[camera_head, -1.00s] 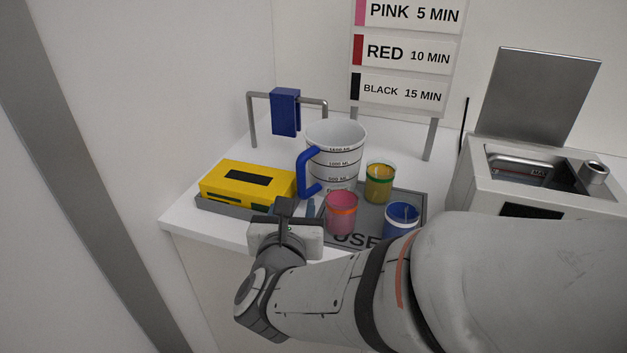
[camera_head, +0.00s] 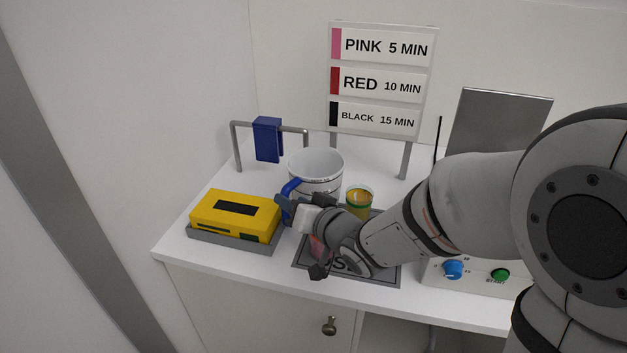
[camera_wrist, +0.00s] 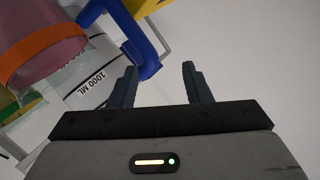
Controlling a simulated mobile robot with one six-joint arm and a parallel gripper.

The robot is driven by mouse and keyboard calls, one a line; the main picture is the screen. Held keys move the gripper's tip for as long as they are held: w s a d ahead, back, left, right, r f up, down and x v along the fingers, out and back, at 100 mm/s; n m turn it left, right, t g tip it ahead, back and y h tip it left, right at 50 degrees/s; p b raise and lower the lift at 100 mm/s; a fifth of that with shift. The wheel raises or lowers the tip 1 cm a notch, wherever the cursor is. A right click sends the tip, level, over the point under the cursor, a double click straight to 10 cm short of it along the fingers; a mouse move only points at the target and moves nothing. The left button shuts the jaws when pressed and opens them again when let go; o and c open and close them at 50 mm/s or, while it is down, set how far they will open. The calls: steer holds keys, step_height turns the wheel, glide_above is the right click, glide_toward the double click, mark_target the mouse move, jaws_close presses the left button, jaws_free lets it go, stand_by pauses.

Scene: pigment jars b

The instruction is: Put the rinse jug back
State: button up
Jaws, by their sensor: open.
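The rinse jug (camera_head: 316,166) is a tall white measuring jug with black marks and a blue handle (camera_head: 289,191). It stands upright on the white counter behind the jars. My gripper (camera_head: 283,206) is open, in front of the jug on its handle side. In the wrist view, my gripper's fingers (camera_wrist: 159,70) are apart, with the blue handle (camera_wrist: 148,64) just beyond the left finger. The jug's white wall (camera_wrist: 80,86) is to the left there. I cannot tell whether a finger touches the handle. My arm hides the jug's lower part in the head view.
A yellow box (camera_head: 235,216) sits in a grey tray (camera_head: 232,243) left of my gripper. A yellow-green jar (camera_head: 358,202) and a mostly hidden pink jar (camera_head: 316,246) stand on a grey mat (camera_head: 300,265). A rack holds a blue cloth (camera_head: 267,139). A sign (camera_head: 378,83) stands behind.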

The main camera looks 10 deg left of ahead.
mark_target(309, 192)
steer(key=d+f+n+g+p, duration=0.1)
steer(key=d+f+n+g, duration=0.1)
steer(key=d+n, duration=0.35)
steer(key=shift+n+h, duration=0.4)
steer(key=shift+n, duration=0.55)
steer(key=x, duration=0.3)
steer(key=s+x, duration=0.1)
steer(key=x, duration=0.2)
steer(key=a+x, duration=0.1)
steer(key=x, duration=0.2)
steer(key=shift+a+r, duration=0.15)
steer(key=shift+a, duration=0.05)
steer(key=shift+c, duration=0.4)
jaws_close()
steer(key=shift+r, duration=0.1)
